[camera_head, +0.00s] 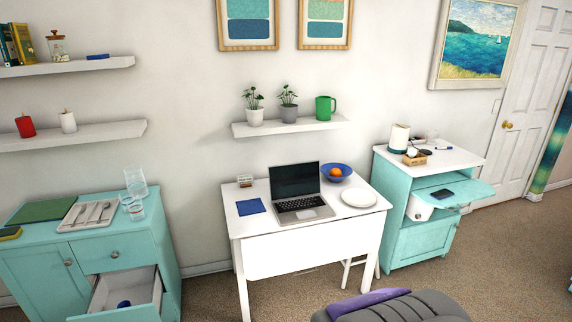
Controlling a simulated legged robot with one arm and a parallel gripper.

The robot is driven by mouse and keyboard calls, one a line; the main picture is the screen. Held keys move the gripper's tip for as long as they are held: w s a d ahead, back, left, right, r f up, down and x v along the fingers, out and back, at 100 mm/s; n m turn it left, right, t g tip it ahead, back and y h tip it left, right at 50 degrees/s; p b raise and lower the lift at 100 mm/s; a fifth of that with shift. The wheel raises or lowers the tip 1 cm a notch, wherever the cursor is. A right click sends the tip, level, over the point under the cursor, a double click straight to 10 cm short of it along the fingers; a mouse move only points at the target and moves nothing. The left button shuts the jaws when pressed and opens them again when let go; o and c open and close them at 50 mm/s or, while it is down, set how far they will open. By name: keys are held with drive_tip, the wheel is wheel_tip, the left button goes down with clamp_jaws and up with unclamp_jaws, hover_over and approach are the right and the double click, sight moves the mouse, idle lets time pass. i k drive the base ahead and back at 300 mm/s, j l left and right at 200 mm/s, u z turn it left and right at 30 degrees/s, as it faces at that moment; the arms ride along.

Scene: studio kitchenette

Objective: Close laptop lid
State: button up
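A silver laptop (301,206) sits on the white desk (262,226) in the middle of the head view. Its lid (295,180) stands up, open, with a dark screen facing me. The keyboard and touchpad show in front of the screen. Nothing lies on the keyboard. My gripper does not show in this view.
On the desk, a blue bowl with an orange fruit (337,173) and a white plate (359,197) are right of the laptop; a blue cloth (250,207) is left. A grey chair (398,306) stands in front. A drawer (125,296) is pulled out at lower left.

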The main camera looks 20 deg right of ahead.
sight(301, 180)
drive_tip(key=i+l, duration=0.3)
drive_tip(key=i, duration=0.25)
drive_tip(key=i+l, duration=0.35)
drive_tip(key=i, duration=0.2)
drive_tip(key=i+l, duration=0.3)
drive_tip(key=i, duration=0.25)
drive_tip(key=i+l, duration=0.3)
drive_tip(key=i, duration=0.25)
drive_tip(key=i+l, duration=0.3)
drive_tip(key=i, duration=0.25)
